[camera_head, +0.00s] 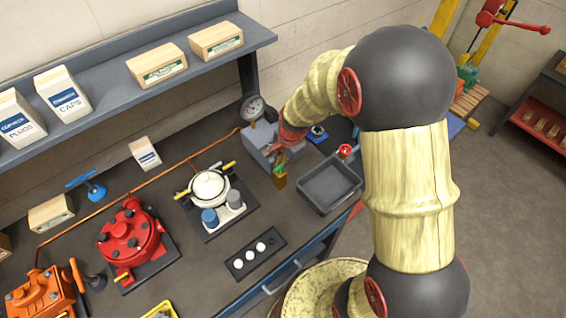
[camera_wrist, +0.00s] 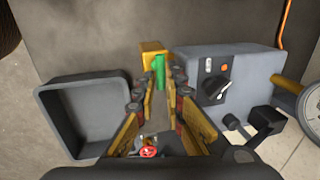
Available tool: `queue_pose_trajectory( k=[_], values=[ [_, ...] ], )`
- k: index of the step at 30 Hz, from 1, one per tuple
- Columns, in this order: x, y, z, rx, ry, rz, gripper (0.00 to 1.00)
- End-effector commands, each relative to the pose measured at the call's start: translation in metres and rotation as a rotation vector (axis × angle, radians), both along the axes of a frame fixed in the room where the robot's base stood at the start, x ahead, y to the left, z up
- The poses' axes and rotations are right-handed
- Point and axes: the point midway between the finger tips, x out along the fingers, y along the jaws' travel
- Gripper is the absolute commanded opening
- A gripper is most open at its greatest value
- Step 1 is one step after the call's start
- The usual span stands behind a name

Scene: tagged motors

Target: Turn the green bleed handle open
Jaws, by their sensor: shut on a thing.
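The green bleed handle (camera_wrist: 159,68) stands on a small brass-yellow block (camera_wrist: 153,47) in the wrist view, between the tips of my gripper (camera_wrist: 161,78). My gripper is shut on the handle, one yellow finger on each side. The exact contact at the tips is small and partly hidden. In the head view the green handle (camera_head: 280,168) shows as a small green patch above the brass block (camera_head: 280,182), just below my gripper (camera_head: 283,158). The handle's turned angle cannot be told.
A grey box with a black knob (camera_wrist: 216,86) stands right of the handle, with a pressure gauge (camera_head: 253,108) behind. An empty grey tray (camera_head: 318,203) lies close by. A red handwheel (camera_head: 345,151) is near it. Red (camera_head: 130,240) and white (camera_head: 208,187) motors stand farther left.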

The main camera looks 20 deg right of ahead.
Motion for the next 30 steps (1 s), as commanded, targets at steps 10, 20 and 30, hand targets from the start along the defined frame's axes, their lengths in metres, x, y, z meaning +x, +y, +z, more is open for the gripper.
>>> queue_pose_trajectory(
  k=[10,20,30],
  values=[
    [0.0034,0.0000,0.0017,0.000,-0.007,0.037,0.00],
    [0.0071,0.0000,0.0015,0.000,-0.010,0.249,0.00],
    [0.0106,0.0020,0.0019,-0.001,-0.010,0.572,0.00]
  ],
)
